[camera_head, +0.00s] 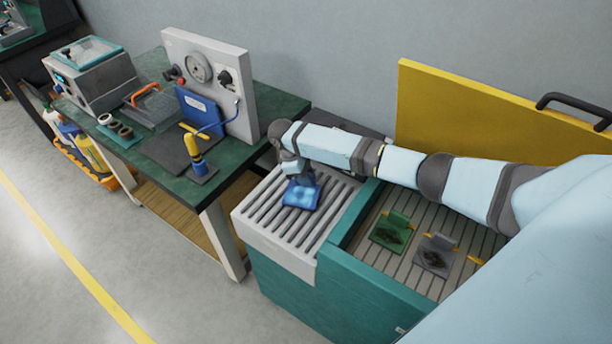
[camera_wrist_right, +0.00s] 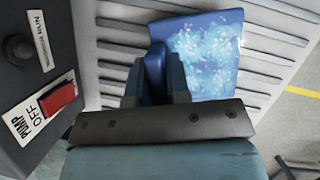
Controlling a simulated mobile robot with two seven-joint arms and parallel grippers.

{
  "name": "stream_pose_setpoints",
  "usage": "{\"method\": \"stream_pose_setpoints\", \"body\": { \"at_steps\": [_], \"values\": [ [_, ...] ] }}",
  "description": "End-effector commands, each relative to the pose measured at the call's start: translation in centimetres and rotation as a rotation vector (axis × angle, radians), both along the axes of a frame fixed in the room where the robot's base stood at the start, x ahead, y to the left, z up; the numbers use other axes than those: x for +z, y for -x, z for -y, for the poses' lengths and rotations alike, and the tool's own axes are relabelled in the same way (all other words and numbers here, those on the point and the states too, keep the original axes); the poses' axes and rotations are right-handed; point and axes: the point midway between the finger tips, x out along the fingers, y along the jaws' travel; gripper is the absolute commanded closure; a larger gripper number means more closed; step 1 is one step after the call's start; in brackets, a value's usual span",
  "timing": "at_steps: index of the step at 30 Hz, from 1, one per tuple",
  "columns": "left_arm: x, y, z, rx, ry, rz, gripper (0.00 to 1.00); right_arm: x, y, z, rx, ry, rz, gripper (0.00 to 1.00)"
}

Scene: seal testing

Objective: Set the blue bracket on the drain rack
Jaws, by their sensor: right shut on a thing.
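The blue bracket (camera_head: 302,195) is at the drain rack (camera_head: 262,240), a white slatted top on the left of the teal tank. My right gripper (camera_head: 301,178) is above it and shut on its upright tab. In the right wrist view the tab (camera_wrist_right: 154,75) is between the fingers (camera_wrist_right: 158,88), and the wet, speckled plate (camera_wrist_right: 208,52) lies flat over the rack slats (camera_wrist_right: 105,48). I cannot tell whether the plate fully touches the slats. My left gripper is not in view.
The open tank bay right of the rack holds a green bracket (camera_head: 391,230) and a grey bracket (camera_head: 434,256). A raised yellow lid (camera_head: 480,118) stands behind. A pump switch box (camera_wrist_right: 40,85) reading OFF is close beside the gripper. A green workbench (camera_head: 285,105) with test gear stands left.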

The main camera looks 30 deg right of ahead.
Motion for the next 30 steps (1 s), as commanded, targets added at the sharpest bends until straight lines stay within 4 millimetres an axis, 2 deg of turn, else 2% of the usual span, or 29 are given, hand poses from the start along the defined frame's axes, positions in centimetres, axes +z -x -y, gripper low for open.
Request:
{"method": "stream_pose_setpoints", "body": {
  "at_steps": [30],
  "values": [
    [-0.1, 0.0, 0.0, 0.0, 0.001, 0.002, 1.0, -1.3, 0.0, 0.0, 0.0, -0.001, 0.001, 1.0]
  ]
}}
